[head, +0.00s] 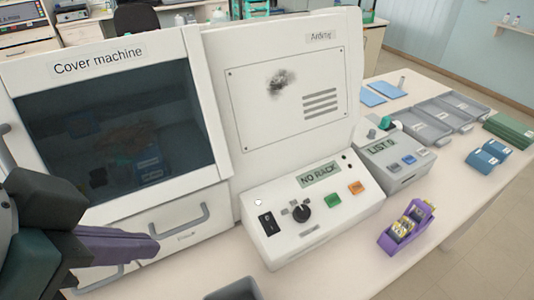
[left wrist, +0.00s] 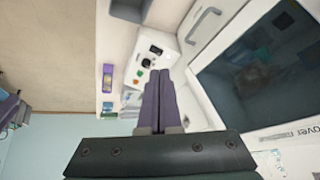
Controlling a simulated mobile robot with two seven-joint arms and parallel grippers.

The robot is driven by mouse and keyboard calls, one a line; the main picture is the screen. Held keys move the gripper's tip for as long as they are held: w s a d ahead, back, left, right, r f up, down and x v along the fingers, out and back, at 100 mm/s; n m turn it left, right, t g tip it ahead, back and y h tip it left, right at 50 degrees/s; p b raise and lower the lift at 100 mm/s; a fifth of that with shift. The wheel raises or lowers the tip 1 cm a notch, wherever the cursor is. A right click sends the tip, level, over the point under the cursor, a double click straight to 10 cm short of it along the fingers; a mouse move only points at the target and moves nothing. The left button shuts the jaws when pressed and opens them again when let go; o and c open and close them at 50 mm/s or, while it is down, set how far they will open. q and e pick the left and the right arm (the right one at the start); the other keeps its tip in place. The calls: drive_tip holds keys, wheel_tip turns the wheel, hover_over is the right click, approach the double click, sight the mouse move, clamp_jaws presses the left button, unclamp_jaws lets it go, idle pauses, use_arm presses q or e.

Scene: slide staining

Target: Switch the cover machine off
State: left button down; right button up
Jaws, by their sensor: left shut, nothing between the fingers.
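The cover machine (head: 215,95) is a white cabinet with a dark window (head: 120,125). Its control panel (head: 290,240) carries a black rocker switch (head: 266,223), a black knob (head: 302,214), a green button (head: 331,201), an orange button (head: 356,187) and a display (head: 319,174) reading "NO RACK". My left gripper (head: 154,246) is shut and empty, in front of the cabinet's lower drawer, left of the switch and apart from it. In the left wrist view the shut purple fingers (left wrist: 161,74) show below the panel, with the switch (left wrist: 156,49) unobstructed. My right gripper is not in view.
A drawer handle (head: 178,220) juts out near my left fingers. A purple slide rack (head: 406,226) stands right of the panel. A smaller device (head: 398,160) marked "LIST", grey trays (head: 428,125) and blue items (head: 485,160) lie farther right. The front counter is mostly clear.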

use_arm(q)
drive_tip(key=w+d+f+m+t+h+b, duration=0.1)
drive_tip(key=w+d+f+m+b, duration=0.3)
drive_tip(key=b, duration=0.7)
drive_tip(key=w+d+f+m+t+h+b, duration=0.1)
drive_tip(key=w+d+f+m+h+b, duration=0.1)
drive_tip(key=w+f+b, duration=0.6)
wheel_tip(320, 180, down, 3)
drive_tip(key=d+m+b, duration=0.1)
drive_tip(key=d+b, duration=0.1)
drive_tip(key=b, duration=0.2)
drive_tip(key=shift+m, duration=0.4)
drive_tip(key=shift+r, duration=0.1)
drive_tip(key=b, duration=0.1)
hover_over(270, 223)
drive_tip(key=s, duration=0.3)
drive_tip(key=f, duration=0.6)
drive_tip(key=shift+s+a, duration=0.1)
drive_tip(key=shift+a, duration=0.2)
drive_tip(key=f, duration=0.1)
drive_tip(key=w+f, duration=0.1)
drive_tip(key=f, duration=0.1)
drive_tip(key=shift+w+a, duration=0.2)
drive_tip(key=shift+w, duration=0.1)
drive_tip(key=shift+w+a+f, duration=0.15)
drive_tip(key=shift+w+f, duration=0.1)
drive_tip(key=shift+f, duration=0.2)
